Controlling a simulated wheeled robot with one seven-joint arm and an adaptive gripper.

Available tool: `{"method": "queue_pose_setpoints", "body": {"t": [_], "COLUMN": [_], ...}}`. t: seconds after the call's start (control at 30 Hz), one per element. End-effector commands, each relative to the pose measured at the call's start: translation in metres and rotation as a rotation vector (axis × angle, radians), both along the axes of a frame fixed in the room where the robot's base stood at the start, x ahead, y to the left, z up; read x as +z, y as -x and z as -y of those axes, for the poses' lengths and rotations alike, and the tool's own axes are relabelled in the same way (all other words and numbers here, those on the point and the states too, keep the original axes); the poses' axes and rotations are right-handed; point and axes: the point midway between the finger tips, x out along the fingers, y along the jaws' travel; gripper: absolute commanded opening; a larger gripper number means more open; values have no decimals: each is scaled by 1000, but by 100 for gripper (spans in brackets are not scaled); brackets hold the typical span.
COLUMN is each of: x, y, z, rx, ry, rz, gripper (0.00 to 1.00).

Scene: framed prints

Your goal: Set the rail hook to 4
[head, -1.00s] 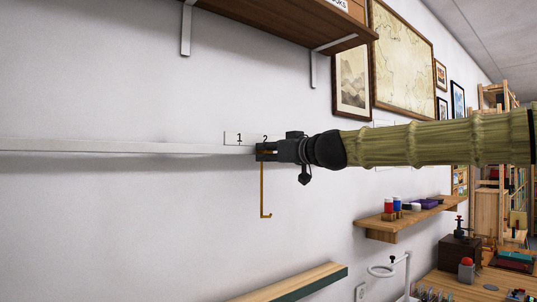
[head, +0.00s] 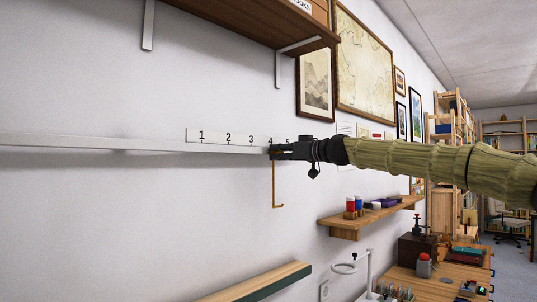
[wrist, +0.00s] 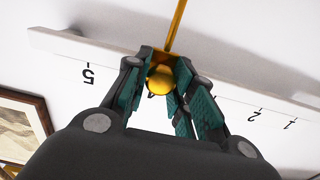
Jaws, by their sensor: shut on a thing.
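The rail hook (head: 274,185) is a thin brass rod hanging from the white rail (head: 120,144), with a short bent foot at its bottom. Its round brass knob (wrist: 160,79) is between my fingers in the wrist view. My gripper (head: 279,152) is shut on the hook at the rail. A white scale strip (head: 215,136) above the rail carries numbers 1 to 5. In the head view the hook hangs just below the 4, slightly to its right. In the wrist view my fingers (wrist: 160,88) hide the marks around the hook; 5 shows left, 2 and 1 right.
A dark wooden shelf (head: 240,35) on brackets is above the rail. A small wooden shelf (head: 345,226) with jars is at lower right, above a cluttered bench (head: 430,285). Framed prints (head: 365,60) hang behind my arm. The rail is clear to the left.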

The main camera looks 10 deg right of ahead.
Motion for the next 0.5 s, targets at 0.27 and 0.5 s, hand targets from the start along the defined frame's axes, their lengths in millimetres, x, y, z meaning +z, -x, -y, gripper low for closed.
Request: {"method": "queue_pose_setpoints", "body": {"t": [0.27, 0.5], "x": [2, 1], "y": [0, 0], "z": [1, 0], "rx": [-2, -1], "ry": [0, 0], "rz": [2, 1], "gripper": [0, 47]}}
